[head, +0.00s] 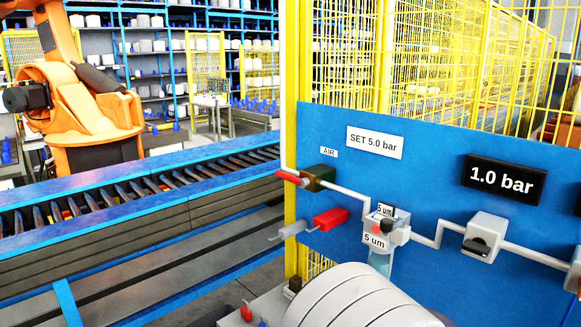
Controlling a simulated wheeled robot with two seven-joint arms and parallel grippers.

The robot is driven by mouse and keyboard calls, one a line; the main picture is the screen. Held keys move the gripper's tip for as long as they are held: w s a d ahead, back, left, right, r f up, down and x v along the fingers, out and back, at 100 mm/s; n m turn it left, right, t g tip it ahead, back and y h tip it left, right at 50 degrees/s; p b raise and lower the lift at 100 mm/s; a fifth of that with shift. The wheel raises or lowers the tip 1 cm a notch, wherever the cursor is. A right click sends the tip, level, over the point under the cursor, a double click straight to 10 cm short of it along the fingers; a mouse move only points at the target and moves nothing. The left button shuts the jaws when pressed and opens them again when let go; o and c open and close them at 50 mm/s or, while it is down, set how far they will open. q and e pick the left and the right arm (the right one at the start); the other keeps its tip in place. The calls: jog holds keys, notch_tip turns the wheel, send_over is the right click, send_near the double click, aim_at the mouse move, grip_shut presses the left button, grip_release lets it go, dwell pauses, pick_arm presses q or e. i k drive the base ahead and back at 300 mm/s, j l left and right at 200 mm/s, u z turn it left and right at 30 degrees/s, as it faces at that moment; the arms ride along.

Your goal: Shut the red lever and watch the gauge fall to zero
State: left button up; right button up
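The red lever (288,178) sits on a dark brass-coloured valve (319,178) on the blue panel, below an "AIR" label. The lever points left, roughly along the line of the pipe. The gauge is a black display (500,181) reading "1.0 bar", at the right of the panel. A white sign (375,142) reads "SET 5.0 bar". Neither of my grippers shows in the head view, and nothing touches the lever.
Below the valve are a red block (331,219) and a grey fitting (292,230). A "5 um" filter unit (378,238) and a grey knob unit (484,238) follow along the pipe. A roller conveyor (150,193) and an orange robot arm (88,105) stand left. Yellow mesh fencing rises behind.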

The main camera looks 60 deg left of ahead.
aim_at(304, 183)
jog(key=u, duration=1.3)
